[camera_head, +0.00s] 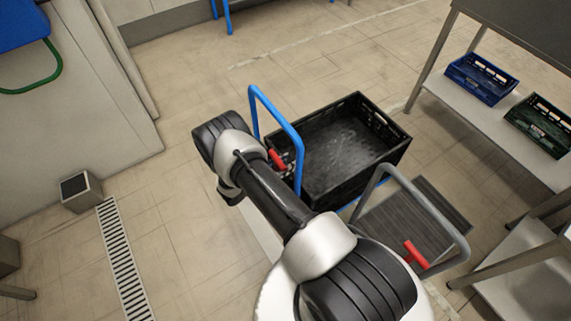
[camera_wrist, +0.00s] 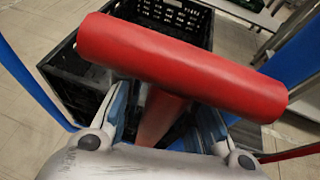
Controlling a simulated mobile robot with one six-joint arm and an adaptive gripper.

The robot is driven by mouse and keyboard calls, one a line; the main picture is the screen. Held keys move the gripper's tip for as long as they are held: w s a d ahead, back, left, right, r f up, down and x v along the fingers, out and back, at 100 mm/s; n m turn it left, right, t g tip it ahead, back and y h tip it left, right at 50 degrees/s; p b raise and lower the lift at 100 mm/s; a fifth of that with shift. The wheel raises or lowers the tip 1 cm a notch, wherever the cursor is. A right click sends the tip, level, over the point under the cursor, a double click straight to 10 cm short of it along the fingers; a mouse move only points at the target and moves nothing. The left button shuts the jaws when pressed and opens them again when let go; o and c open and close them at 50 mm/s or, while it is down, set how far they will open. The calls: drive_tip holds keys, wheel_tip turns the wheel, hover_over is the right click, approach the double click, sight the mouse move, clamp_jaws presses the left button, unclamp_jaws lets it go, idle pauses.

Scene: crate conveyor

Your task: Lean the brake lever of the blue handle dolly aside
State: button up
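The blue handle (camera_head: 276,115) of the dolly stands upright at the near left end of a black crate (camera_head: 375,163). Its red brake lever (camera_head: 277,159) shows at the handle, partly hidden by my arm. In the wrist view the lever's thick red crossbar (camera_wrist: 180,65) spans the picture, tilted down to the right. My gripper (camera_wrist: 167,108) has one finger on each side of the lever's red stem, below the crossbar. The fingers are parted, with dark gaps beside the stem. In the head view the fingers are mostly hidden behind my arm.
A second dolly with a grey handle (camera_head: 440,212), a red lever (camera_head: 415,254) and a ribbed deck (camera_head: 433,225) stands close at the right. A metal rack with a blue crate (camera_head: 481,79) and a green crate (camera_head: 541,124) is farther right.

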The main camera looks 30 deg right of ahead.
clamp_jaws()
idle(0.4)
